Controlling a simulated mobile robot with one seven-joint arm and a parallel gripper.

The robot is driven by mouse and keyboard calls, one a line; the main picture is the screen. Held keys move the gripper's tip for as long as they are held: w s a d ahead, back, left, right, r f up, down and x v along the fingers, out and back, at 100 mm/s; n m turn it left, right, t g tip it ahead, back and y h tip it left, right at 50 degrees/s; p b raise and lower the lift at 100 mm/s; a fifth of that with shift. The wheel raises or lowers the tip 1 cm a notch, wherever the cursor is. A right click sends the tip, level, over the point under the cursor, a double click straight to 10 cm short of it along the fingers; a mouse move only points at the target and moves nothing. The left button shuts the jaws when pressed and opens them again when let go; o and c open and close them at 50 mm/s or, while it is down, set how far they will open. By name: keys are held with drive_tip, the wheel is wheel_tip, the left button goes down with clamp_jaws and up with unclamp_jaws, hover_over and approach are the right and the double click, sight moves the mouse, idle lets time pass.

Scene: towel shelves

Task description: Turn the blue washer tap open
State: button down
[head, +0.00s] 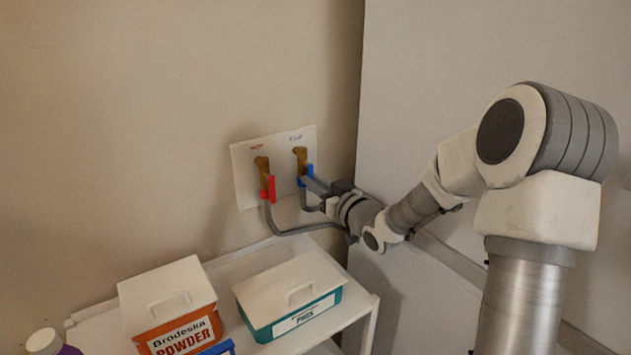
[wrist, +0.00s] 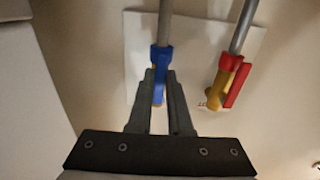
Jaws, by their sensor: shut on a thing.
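The blue washer tap (head: 309,170) sits on the right of a white wall plate (head: 244,184), with a brass body and a grey hose. It also shows in the wrist view (wrist: 161,57), between and just beyond my fingertips. My gripper (head: 310,183) reaches in from the right, at the blue tap. In the wrist view my gripper (wrist: 160,75) has its two fingers on either side of the tap's blue handle, shut on it. The part of the handle between the fingers is partly hidden. The red tap (head: 268,188) is to the left on the same plate.
In the wrist view the red tap (wrist: 233,80) is close on the right of my fingers. A white shelf (head: 225,265) below holds an orange powder box (head: 170,300) and a teal box (head: 290,295). A pale panel (head: 420,80) stands right of the taps.

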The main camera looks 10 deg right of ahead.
drive_tip(key=c, duration=0.8)
unclamp_jaws()
drive_tip(key=shift+c, duration=0.2)
drive_tip(key=v, duration=1.7)
drive_tip(key=shift+s+p, duration=0.25)
drive_tip(key=shift+p, duration=0.1)
drive_tip(key=shift+w+d, duration=0.1)
drive_tip(key=shift+d, duration=0.05)
